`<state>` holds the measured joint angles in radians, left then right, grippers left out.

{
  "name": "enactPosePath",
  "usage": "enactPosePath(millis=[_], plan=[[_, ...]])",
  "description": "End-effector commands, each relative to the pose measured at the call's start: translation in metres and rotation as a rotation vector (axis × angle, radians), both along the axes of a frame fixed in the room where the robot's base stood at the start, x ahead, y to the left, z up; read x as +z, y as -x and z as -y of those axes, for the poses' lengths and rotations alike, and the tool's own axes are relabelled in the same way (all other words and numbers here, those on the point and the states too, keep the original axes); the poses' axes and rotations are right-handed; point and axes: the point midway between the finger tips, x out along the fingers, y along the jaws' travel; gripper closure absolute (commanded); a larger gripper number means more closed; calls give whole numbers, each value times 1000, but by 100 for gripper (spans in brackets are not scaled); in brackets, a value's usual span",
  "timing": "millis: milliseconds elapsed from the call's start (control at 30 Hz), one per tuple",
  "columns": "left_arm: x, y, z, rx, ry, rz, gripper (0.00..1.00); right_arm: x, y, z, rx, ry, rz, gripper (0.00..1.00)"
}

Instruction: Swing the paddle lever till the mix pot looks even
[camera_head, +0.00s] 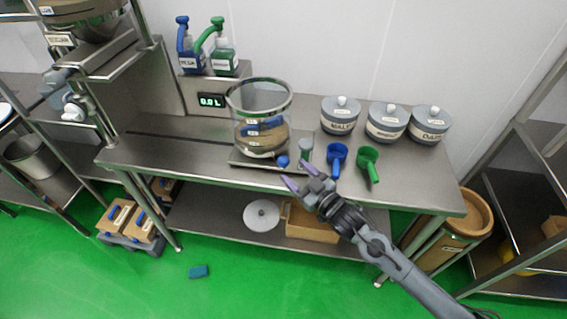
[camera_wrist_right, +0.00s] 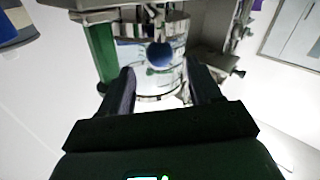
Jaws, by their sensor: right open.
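The mix pot (camera_head: 262,135) is a clear round vessel on a metal base near the table's front edge. Tan-brown contents and a blue paddle piece (camera_head: 265,124) show through its wall; I cannot tell how even the mix is. The paddle lever's blue ball knob (camera_head: 283,161) is at the pot's lower front right. My right gripper (camera_head: 298,178) is open and empty, just in front of and below the knob, apart from it. In the right wrist view the knob (camera_wrist_right: 159,55) lies ahead, between the two spread fingers. My left gripper is not in view.
A grey-green cylinder (camera_head: 305,149) stands right of the knob. Blue (camera_head: 337,155) and green (camera_head: 369,160) scoops lie farther right, before lidded grey jars (camera_head: 340,115). A display (camera_head: 211,101) and pump bottles (camera_head: 224,62) are behind left. The table's left front is clear.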

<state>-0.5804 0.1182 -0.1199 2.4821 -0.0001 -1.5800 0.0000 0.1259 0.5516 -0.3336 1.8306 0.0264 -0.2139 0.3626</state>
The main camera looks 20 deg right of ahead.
Motion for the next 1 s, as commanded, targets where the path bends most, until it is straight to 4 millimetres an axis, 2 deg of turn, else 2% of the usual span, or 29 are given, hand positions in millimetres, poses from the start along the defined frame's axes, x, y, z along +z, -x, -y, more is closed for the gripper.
enactPosePath(millis=[200,400,833,867,1000], plan=[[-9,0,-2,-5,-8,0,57,0,-34,-10,-1,-2,2,37],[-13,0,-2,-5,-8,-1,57,-1,-53,-16,0,-1,0,37],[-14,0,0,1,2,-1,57,0,-60,-18,0,0,-1,37],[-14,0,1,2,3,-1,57,0,-60,-18,0,0,-1,38],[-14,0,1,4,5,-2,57,0,-60,-18,0,0,-1,60]])
